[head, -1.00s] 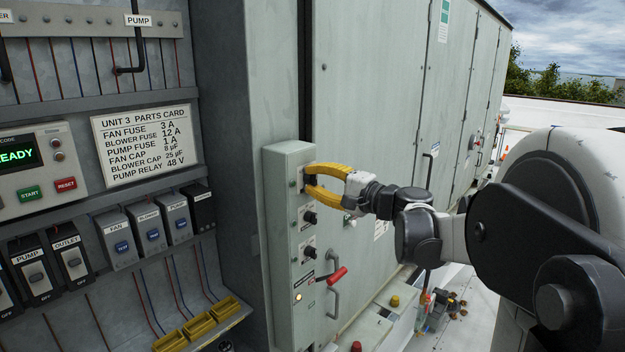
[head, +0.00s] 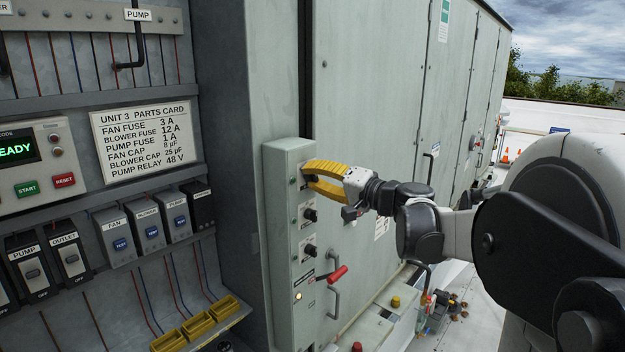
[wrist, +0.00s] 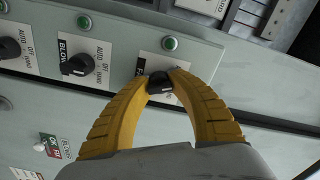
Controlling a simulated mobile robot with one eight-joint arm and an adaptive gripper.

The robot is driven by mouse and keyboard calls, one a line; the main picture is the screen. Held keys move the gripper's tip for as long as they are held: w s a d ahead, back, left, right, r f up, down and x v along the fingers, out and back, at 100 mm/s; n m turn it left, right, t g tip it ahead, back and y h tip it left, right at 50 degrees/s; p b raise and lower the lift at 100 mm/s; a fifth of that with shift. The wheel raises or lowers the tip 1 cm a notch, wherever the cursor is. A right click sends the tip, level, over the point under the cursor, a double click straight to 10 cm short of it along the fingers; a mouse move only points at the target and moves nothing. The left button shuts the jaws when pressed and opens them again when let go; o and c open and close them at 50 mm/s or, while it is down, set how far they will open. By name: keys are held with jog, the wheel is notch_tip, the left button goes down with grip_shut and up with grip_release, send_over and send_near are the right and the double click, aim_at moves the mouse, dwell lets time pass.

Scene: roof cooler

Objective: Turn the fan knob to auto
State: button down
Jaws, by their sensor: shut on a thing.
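The fan knob (wrist: 160,84) is a small black knob at the end of a row on the grey control box (head: 282,240). Its white label (wrist: 148,62) is mostly covered by my fingers; only the start of a word, like "FA", shows. My gripper (wrist: 163,77) has its yellow fingers closed around the fan knob, one on each side. The knob's pointer direction cannot be made out.
The blower knob (wrist: 77,66) sits beside it, labelled AUTO, OFF, HAND, with another knob (wrist: 10,47) beyond. Green lamps (wrist: 170,43) sit by the knobs. Left stands an open cabinet with a parts card (head: 145,142).

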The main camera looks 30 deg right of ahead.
jog(key=shift+n+b, duration=0.4)
jog(key=shift+n, duration=1.6)
jog(key=c, duration=1.1)
grip_release()
jog(key=shift+c, duration=0.2)
jog(key=shift+s, duration=0.15)
jog(key=v, duration=1.1)
jog(key=shift+s+d, duration=0.15)
jog(key=shift+s, duration=0.25)
